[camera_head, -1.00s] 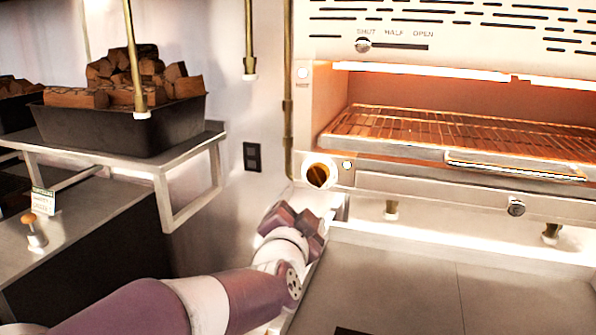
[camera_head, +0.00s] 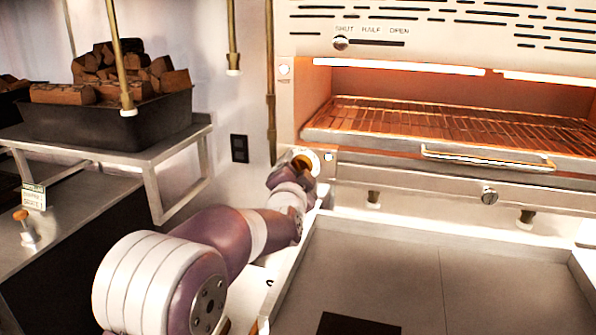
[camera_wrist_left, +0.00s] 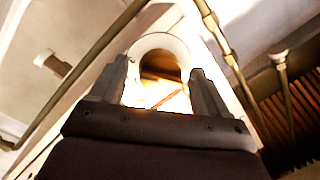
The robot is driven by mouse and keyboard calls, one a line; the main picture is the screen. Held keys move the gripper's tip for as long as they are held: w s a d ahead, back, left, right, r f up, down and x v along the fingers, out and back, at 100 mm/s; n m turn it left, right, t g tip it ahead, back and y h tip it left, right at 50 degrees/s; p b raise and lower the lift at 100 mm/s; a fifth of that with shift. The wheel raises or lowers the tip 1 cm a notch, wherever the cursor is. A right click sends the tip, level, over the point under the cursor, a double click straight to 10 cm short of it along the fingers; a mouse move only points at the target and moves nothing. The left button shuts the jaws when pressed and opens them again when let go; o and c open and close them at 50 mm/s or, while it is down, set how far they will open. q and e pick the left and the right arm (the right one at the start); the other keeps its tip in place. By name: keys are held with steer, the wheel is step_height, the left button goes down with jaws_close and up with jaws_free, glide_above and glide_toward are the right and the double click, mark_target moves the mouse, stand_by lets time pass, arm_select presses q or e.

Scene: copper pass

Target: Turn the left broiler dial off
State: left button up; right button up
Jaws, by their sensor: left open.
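The left broiler dial (camera_head: 310,157) is a round, white-rimmed piece with a brown and orange face at the left end of the broiler's front strip. My left gripper (camera_head: 297,167) is right in front of it and covers part of it in the head view. In the left wrist view the dial (camera_wrist_left: 160,55) shows ahead between the two spread fingers of my left gripper (camera_wrist_left: 161,88). The fingers are open with nothing clearly held; whether they touch the dial I cannot tell. The broiler (camera_head: 310,108) glows orange inside. My right gripper is not in view.
A metal knob (camera_head: 490,196) sits farther right on the same strip. A slider (camera_head: 341,43) is at the SHUT end above. A black bin of wood (camera_head: 100,120) stands on a shelf at left. A brass pipe (camera_head: 271,90) runs down beside the broiler. The grey counter tray (camera_head: 400,265) is largely clear.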

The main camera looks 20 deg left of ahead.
arm_select(q)
steer(key=shift+s, duration=0.15)
steer(key=c, duration=1)
steer(key=shift+n, duration=0.3)
steer(key=shift+a+r+n+g+h+b, duration=0.15)
steer(key=shift+n+h+b, duration=0.6)
steer(key=shift+n+b, duration=2.65)
steer(key=shift+r+n+g+h+b, duration=0.15)
steer(key=shift+n+h+b, duration=0.95)
steer(key=shift+n, duration=4.25)
steer(key=shift+a+n+g+h+b, duration=0.1)
steer(key=shift+n+g+h+b, duration=0.2)
steer(key=shift+n+b, duration=3.3)
steer(key=shift+n+p, duration=0.7)
steer(key=shift+n, duration=0.25)
